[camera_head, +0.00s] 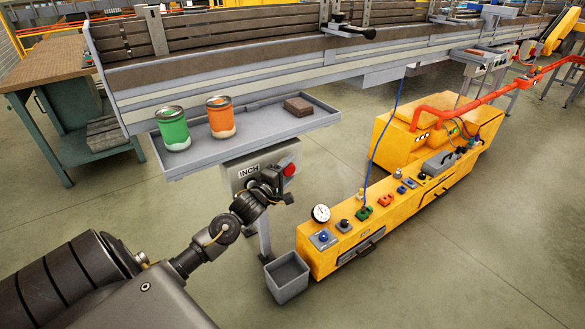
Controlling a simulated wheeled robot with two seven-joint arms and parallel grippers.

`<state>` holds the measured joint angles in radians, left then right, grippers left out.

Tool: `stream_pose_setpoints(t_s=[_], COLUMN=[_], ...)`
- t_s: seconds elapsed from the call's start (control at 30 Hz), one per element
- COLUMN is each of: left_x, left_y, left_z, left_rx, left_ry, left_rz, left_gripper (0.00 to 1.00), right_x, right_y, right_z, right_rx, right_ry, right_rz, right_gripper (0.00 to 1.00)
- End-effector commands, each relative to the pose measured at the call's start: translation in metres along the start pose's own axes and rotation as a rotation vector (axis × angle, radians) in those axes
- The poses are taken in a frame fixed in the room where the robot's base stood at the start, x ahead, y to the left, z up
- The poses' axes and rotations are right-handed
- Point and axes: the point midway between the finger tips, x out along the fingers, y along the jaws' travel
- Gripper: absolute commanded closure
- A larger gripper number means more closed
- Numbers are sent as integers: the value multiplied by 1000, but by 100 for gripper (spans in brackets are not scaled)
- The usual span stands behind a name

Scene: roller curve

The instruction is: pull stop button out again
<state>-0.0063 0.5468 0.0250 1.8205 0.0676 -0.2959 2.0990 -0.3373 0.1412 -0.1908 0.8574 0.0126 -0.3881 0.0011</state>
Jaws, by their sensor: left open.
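The red stop button (289,169) shows at the right side of a grey control box (244,171) labelled INCH, below the conveyor's side tray. My left gripper (284,184) is at the box front, close to the red button and just left of and below it. It is open. I cannot tell whether its fingers touch the button. The gripper and wrist hide the lower right of the box. My right gripper is not in view.
A grey tray (200,155) with a green can (173,130), an orange can (221,119) and a brown block (299,106) hangs above the box. A yellow machine (330,262) stands to the right, with a grey bin (287,279) beside it. Floor is clear at lower right.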

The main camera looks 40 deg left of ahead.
Motion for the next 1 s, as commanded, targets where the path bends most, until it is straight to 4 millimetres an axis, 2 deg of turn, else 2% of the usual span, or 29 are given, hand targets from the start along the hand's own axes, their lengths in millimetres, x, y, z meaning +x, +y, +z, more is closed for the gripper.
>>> stream_pose_setpoints(t_s=[0.03,0.2,0.57,0.9,0.93,1.0], left_x=[8,22,26,26,26,26], left_y=[0,0,0,-1,-1,0], left_z=[0,0,0,0,0,1], left_rx=[0,0,0,0,0,-1], left_ry=[0,0,-1,-1,-1,-1], left_rz=[1,0,-1,-1,-1,-1], left_gripper=[37,37,38,83,86,86], right_x=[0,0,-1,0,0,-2], right_y=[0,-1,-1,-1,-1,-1], right_z=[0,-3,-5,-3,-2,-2], right_rx=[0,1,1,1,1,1], right_ry=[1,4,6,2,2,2], right_rz=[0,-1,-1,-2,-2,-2], right_gripper=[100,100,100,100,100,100])
